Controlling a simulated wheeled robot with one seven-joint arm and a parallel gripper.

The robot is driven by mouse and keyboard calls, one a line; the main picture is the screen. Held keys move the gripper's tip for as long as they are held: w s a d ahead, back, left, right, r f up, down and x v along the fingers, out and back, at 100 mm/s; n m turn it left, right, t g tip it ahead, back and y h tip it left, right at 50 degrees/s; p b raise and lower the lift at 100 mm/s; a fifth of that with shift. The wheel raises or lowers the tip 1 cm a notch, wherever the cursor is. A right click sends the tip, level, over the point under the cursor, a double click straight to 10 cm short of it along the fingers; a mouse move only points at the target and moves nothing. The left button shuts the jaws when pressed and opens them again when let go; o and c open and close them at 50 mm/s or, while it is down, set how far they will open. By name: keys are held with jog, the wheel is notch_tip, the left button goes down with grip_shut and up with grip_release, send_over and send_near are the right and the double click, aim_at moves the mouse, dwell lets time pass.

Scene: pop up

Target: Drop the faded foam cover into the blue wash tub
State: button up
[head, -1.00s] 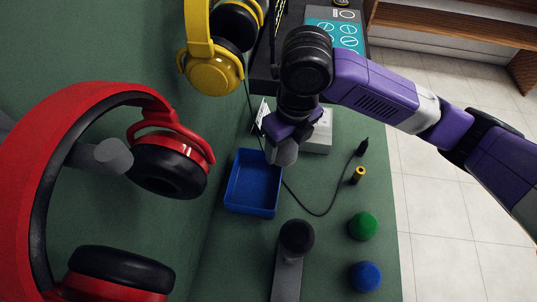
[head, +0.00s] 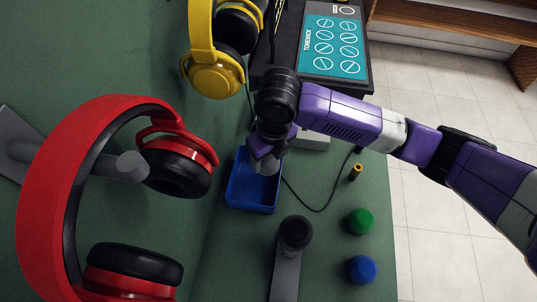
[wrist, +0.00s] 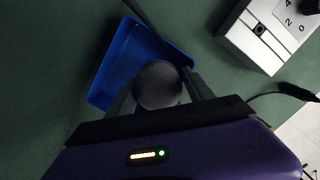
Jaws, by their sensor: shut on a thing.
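The faded foam cover (wrist: 158,85) is a dark grey ball in the wrist view. My gripper (wrist: 160,92) is shut on it, with a finger at each side. In the head view, my gripper (head: 267,160) points down over the far right part of the blue wash tub (head: 250,198), and the grey cover (head: 268,167) shows at its tip. The tub is a shallow open box on the green surface. In the wrist view the tub (wrist: 120,58) lies behind and left of the cover, and its visible floor is bare. The exact height of the cover above the tub is unclear.
Green (head: 359,221) and blue (head: 361,269) foam covers lie at right. A microphone with a dark cover (head: 296,232) stands in front. Red headphones (head: 50,200) and yellow headphones (head: 213,72) are at left. A black and teal device (head: 335,47) and a cable lie beyond.

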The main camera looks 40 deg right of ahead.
aim_at(273, 157)
jog(key=shift+f, duration=0.25)
jog(key=o, duration=1.4)
jog(key=r, duration=0.4)
jog(key=s+r, duration=0.1)
jog(key=r, duration=0.7)
jog(key=shift+s+r+b, duration=0.25)
jog(key=shift+b, duration=0.15)
